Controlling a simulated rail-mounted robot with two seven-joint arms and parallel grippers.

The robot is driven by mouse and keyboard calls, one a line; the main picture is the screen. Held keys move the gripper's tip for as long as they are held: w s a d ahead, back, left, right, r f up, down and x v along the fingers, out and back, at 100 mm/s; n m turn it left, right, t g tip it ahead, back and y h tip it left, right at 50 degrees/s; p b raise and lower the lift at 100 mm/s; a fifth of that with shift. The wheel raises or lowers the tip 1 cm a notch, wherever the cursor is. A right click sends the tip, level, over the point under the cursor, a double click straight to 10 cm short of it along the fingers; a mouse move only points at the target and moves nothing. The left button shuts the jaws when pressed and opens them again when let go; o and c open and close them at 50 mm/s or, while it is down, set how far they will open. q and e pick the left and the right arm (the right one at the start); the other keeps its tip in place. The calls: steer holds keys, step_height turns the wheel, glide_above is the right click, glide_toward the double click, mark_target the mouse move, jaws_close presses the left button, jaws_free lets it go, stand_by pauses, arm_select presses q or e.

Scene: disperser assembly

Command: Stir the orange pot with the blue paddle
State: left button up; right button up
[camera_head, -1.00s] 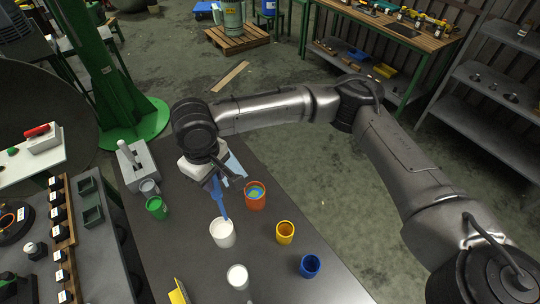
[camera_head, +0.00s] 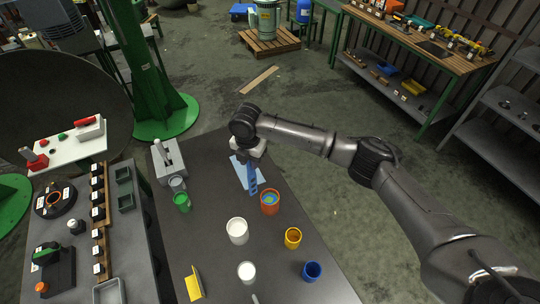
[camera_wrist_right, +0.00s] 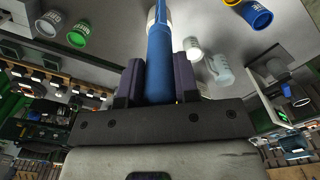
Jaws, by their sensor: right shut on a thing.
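My right gripper (camera_head: 251,163) is shut on the blue paddle (camera_head: 253,181), which hangs down from it above the bench. In the right wrist view the paddle's blue shaft (camera_wrist_right: 159,55) runs between the two dark fingers (camera_wrist_right: 158,82). The orange pot (camera_head: 264,209) stands just right of and below the paddle's lower end in the head view, with blue and yellow contents. The paddle looks apart from the pot, beside its rim; its height is hard to tell. My left gripper is not in view.
A yellow pot (camera_head: 293,241), a blue pot (camera_head: 312,273) and a green pot (camera_head: 182,204) stand around.

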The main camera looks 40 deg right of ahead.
steer(key=s+d+f+n+p, duration=0.1)
steer(key=d+f+n+p, duration=0.2)
steer(key=d+f+n, duration=0.35)
step_height(320, 180, down, 12)
steer(key=n+b, duration=0.3)
steer(key=b, duration=0.6)
steer(key=shift+s+d, duration=0.15)
steer(key=shift+d, duration=0.05)
stand_by(0.5)
steer(key=shift+d, duration=0.1)
stand_by(0.5)
